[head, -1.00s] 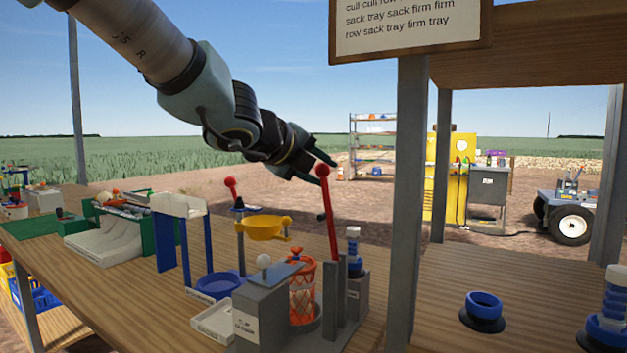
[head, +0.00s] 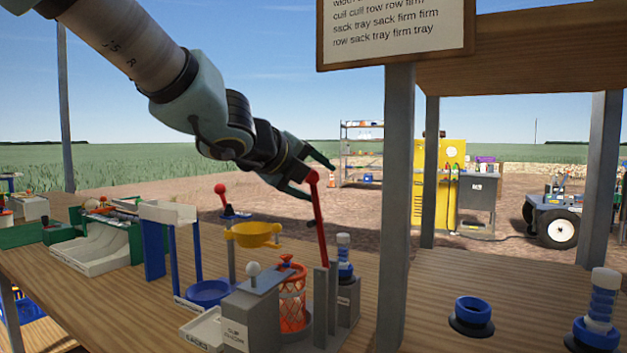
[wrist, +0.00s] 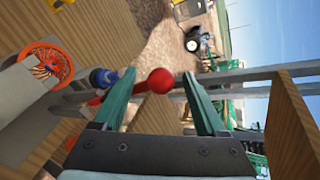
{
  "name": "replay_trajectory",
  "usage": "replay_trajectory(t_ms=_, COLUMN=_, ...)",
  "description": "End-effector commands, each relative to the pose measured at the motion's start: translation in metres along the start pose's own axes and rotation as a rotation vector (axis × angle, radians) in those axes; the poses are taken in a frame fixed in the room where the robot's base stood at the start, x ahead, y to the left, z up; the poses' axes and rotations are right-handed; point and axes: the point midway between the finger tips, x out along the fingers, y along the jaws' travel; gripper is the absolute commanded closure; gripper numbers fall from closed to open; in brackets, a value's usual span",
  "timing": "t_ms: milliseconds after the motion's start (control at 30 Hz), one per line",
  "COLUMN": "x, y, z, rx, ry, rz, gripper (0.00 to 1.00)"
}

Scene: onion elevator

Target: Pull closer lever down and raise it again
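The closer lever (head: 320,225) is a long red bar with a red ball knob (head: 312,177), standing nearly upright in a grey bracket (head: 325,305) on the wooden table. My gripper (head: 320,182) is open at the knob. In the wrist view the red knob (wrist: 160,80) lies between the two green fingertips, with gaps on both sides. Whether a finger touches it I cannot tell. A second red-knobbed lever (head: 221,189) stands farther back to the left.
An orange netted basket (head: 291,308), a grey box with a white knob (head: 252,305) and a blue-and-white spring post (head: 344,258) stand close to the lever. A yellow bowl (head: 255,236) is to the left. A wooden-roof post (head: 397,200) rises to the right.

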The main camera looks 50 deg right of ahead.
Motion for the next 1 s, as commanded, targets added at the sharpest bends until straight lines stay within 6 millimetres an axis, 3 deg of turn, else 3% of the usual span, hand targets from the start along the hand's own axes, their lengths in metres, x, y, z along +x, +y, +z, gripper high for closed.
replay_trajectory(t_ms=167, x=-0.012, y=-0.003, z=0.002, rx=0.0, ry=-0.002, rz=-0.002, gripper=0.3)
replay_trajectory(t_ms=600, x=-0.092, y=-0.003, z=0.001, rx=0.002, ry=-0.002, rz=-0.001, gripper=0.3)
replay_trajectory(t_ms=800, x=-0.107, y=-0.001, z=0.0, rx=0.001, ry=0.001, rz=0.0, gripper=0.3)
replay_trajectory(t_ms=1000, x=-0.108, y=0.0, z=-0.001, rx=0.0, ry=0.001, rz=0.0, gripper=0.3)
